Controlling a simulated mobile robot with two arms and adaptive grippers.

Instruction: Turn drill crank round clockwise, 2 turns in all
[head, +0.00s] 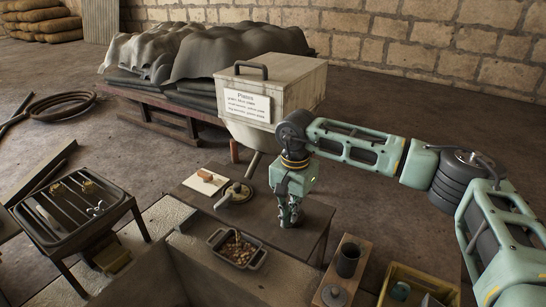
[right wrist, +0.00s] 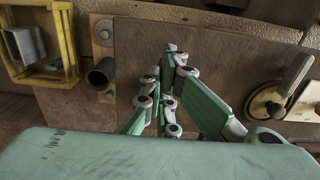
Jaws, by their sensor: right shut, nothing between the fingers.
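My right gripper (head: 289,220) points down over the table's right part, shut and empty, apart from the crank. Its fingers (right wrist: 168,60) show close together in the right wrist view. I cannot tell its exact height above the table. My left gripper is not in view.
A tan card with a brown piece (head: 205,177) lies behind the crank. A tray of small brown pieces (head: 237,250) sits in front. A dark cylinder (head: 348,259) and a yellow crate (head: 415,285) stand to the right. A labelled box (head: 290,85) stands behind.

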